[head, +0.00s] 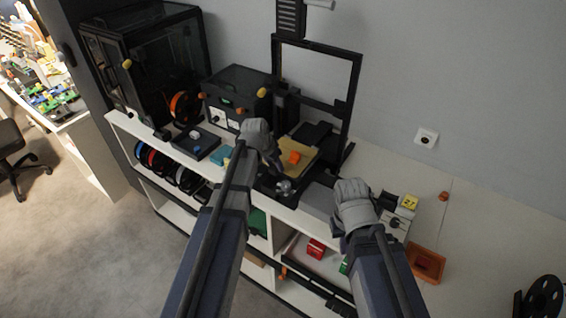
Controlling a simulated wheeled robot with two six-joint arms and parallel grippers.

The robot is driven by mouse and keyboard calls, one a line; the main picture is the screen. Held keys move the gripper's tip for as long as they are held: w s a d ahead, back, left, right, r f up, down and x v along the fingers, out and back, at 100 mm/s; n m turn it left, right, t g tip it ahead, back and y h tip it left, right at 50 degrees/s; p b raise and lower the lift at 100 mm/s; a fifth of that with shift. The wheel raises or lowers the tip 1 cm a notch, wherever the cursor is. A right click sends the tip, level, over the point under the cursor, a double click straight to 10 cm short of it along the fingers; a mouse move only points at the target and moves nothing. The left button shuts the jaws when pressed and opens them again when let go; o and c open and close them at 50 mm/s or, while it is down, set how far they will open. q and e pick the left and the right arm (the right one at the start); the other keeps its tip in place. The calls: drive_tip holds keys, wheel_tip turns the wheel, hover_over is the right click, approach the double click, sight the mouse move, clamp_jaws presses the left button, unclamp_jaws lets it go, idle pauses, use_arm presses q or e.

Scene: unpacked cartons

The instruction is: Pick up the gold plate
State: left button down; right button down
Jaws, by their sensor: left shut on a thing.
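The gold plate (304,150) lies on the bed of the black open-frame 3D printer (352,95), with a small orange block (295,157) on it. My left gripper (277,167) reaches down at the plate's left front edge and is shut on it; the fingertips are small and partly hidden. The plate looks flat, and I cannot tell whether it is clear of the bed. My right gripper (345,228) is over the shelf's front edge, right of the printer; its fingers are hidden behind its wrist.
A black enclosed printer (150,65) and a dark box (238,95) stand at left on the white shelf (385,170). An orange tray (425,263) and small boxes (408,205) are at right.

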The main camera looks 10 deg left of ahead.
idle(0.4)
use_arm(q)
wheel_tip(320, 180, up, 10)
drive_tip(key=p, duration=1)
